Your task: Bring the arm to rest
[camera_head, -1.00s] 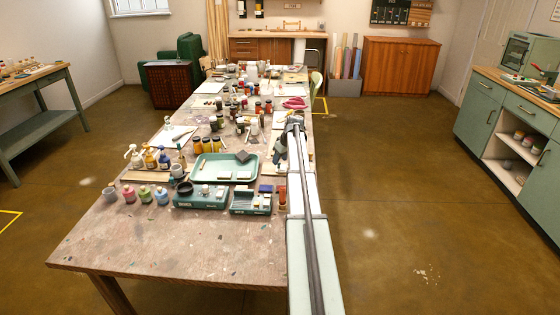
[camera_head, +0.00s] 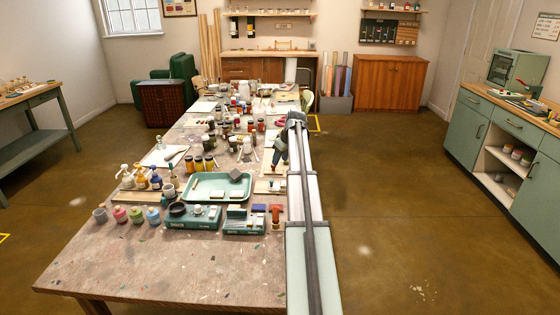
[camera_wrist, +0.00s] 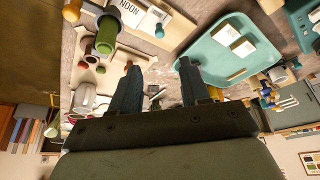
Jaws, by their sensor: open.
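My gripper (camera_head: 277,167) hangs from the far end of my arm, over the right side of the long work table (camera_head: 110,262), just right of the green tray (camera_head: 190,196). In the wrist view its two dark fingers (camera_wrist: 157,78) are apart, with no object seen held between them. The table surface and small items show beyond the fingers. The green tray (camera_wrist: 205,72) is at the upper right there, with pale blocks on it. How high the fingertips are above the table is hard to tell.
Jars, pump bottles (camera_head: 140,177) and small paint pots (camera_head: 120,214) crowd the table left of my gripper. Green boxes (camera_head: 193,217) stand in front of the tray. The floor (camera_head: 390,215) right of the table is open, up to the green cabinet (camera_head: 500,135).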

